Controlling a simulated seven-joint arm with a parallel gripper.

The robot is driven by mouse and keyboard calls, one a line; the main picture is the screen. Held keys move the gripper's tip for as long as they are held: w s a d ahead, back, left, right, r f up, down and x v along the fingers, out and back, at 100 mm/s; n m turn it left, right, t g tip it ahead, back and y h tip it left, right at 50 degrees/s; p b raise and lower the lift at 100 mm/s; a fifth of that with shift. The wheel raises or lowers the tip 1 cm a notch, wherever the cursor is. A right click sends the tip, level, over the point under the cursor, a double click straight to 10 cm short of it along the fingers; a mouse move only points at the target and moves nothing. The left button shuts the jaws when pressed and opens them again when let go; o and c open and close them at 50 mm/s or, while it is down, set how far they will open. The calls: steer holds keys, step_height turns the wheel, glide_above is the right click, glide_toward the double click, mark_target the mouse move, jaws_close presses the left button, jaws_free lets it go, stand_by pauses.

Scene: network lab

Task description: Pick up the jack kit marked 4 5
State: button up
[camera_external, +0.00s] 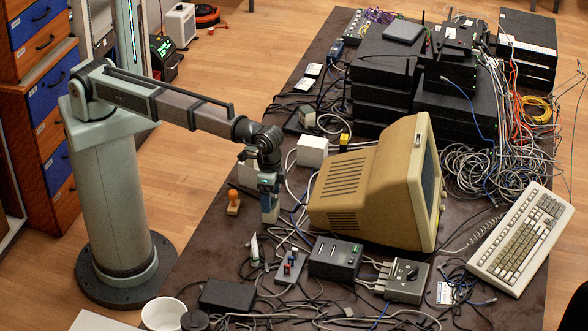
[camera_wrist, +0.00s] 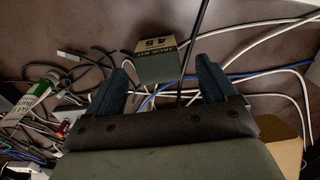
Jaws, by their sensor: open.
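The jack kit (camera_wrist: 158,62) shows in the wrist view as a small dark green box with a tan band printed "45" and "JACK KIT", upside down in the picture. My gripper (camera_wrist: 161,68) is open, with one blue finger to the left of the box and one to the right. Gaps show between the fingers and the box. In the external view my gripper (camera_external: 269,205) points down low over the dark table, left of the beige monitor (camera_external: 372,190). I cannot clearly separate the kit from the fingers there.
Cables lie around the kit, and a thin dark one rises beside it in the wrist view. A wooden-handled stamp (camera_external: 233,206) stands left of my gripper, a white box (camera_external: 312,151) behind it. A black box (camera_external: 335,258) and a switch box (camera_external: 403,281) are in front.

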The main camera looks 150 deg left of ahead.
mark_target(271, 217)
steer(key=shift+w+f, duration=0.1)
steer(key=shift+f, duration=2.55)
steer(key=c, duration=1.1)
